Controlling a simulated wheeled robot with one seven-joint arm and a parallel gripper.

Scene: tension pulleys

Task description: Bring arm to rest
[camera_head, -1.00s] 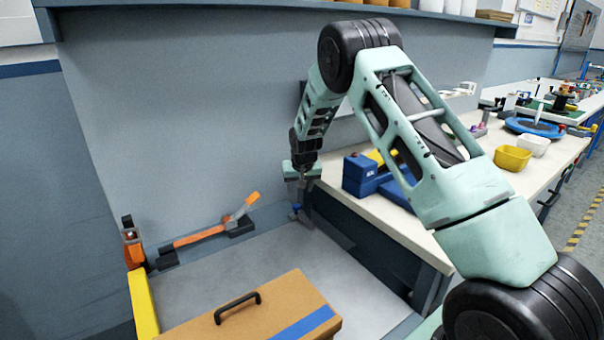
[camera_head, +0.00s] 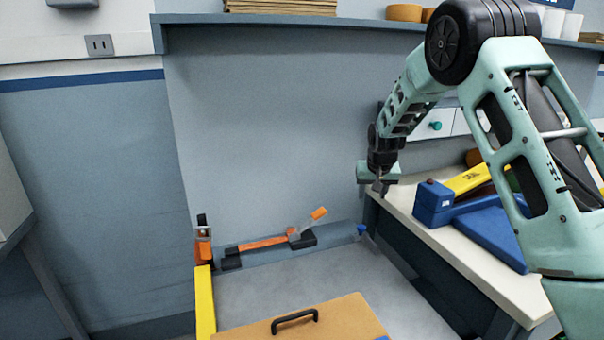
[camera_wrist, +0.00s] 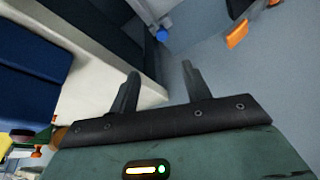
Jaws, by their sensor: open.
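The green palm fills the bottom of that view. My arm reaches in from the right, over the worktop, with its elbow high near the shelf. The fingertips are small and dark in the head view.
The white worktop (camera_head: 465,262) carries a blue and yellow device (camera_head: 435,203) close to my gripper. Below left are an orange-handled lever (camera_head: 268,243), a yellow bar (camera_head: 205,300) and a tan case with a black handle (camera_head: 345,318). A shelf (camera_head: 300,20) runs along the wall above.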

